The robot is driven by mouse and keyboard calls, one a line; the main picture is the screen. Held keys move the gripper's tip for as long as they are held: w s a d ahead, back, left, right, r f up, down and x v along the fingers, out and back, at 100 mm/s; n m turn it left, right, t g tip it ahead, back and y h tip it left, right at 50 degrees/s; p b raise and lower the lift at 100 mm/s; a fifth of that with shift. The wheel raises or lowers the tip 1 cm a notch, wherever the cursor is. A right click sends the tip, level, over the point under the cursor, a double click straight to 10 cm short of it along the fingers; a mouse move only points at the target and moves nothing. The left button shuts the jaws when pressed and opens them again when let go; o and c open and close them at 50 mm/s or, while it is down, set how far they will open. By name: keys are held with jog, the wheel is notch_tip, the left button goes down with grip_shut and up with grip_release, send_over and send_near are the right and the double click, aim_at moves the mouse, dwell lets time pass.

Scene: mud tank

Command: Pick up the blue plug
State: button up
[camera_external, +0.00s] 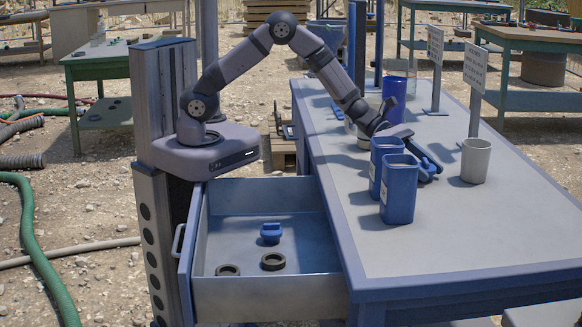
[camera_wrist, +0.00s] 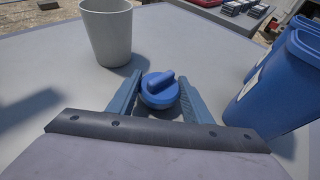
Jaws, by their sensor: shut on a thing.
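A round blue plug (camera_wrist: 160,92) with a raised bar handle is between the two fingers of my gripper (camera_wrist: 158,100) in the wrist view. My gripper is shut on it. In the external view my gripper (camera_external: 426,163) is low over the tabletop, right of two blue bins, and the held plug is mostly hidden there. I cannot tell whether the plug touches the table. A second blue plug (camera_external: 271,233) sits in the open drawer (camera_external: 240,197), away from my gripper.
Two blue bins (camera_external: 398,190) stand close to the left of my gripper, and a grey cup (camera_external: 475,160) stands to its right. Two dark rings (camera_external: 273,261) lie in the drawer. Sign stands and another blue container (camera_external: 394,92) are farther back. The front tabletop is clear.

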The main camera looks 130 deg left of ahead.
aim_at(426, 160)
notch_tip(426, 160, up, 10)
jog(key=shift+f, duration=0.1)
dwell(0.4)
